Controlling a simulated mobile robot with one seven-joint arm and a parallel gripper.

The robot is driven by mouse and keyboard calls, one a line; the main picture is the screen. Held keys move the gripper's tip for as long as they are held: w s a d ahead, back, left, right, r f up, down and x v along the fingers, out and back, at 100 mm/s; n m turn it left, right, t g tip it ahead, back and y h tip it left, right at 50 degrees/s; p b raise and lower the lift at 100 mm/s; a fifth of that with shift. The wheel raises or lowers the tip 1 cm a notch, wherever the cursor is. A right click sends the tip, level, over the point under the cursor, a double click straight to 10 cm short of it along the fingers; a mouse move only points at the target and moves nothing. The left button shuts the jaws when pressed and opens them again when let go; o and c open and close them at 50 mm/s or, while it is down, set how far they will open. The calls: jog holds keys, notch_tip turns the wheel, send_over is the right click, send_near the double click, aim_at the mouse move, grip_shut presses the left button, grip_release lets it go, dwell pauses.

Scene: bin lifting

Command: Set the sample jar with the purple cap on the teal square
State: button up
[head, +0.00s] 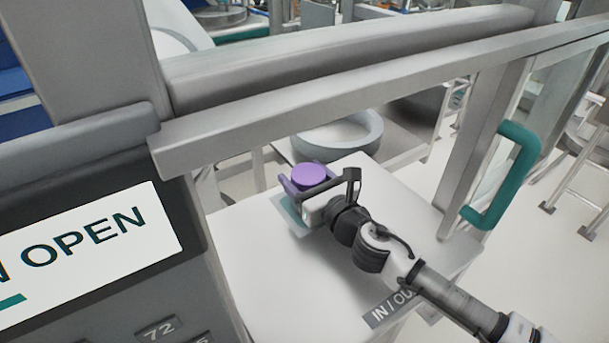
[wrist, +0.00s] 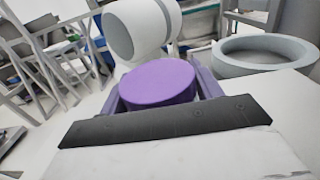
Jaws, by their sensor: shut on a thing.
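The sample jar with the purple cap (head: 312,174) is between the fingers of my gripper (head: 308,184), over the white stand's top. In the wrist view the purple cap (wrist: 158,83) sits between the two purple-grey fingers of my gripper (wrist: 160,92), which is shut on the jar. The jar's body is mostly hidden by the gripper. The teal square (head: 291,212) shows only in part, just below and left of the gripper in the head view. I cannot tell whether the jar touches it.
The white stand (head: 262,262) carries an IN/OUT label on its front. Grey frame bars (head: 380,85) cross above and behind the arm. A teal handle (head: 505,175) stands at the right, an OPEN sign panel (head: 85,250) at the left. A round grey ring (head: 340,135) lies behind.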

jog(key=shift+f+b, duration=0.2)
jog(key=shift+b, duration=0.1)
jog(key=o, duration=1.7)
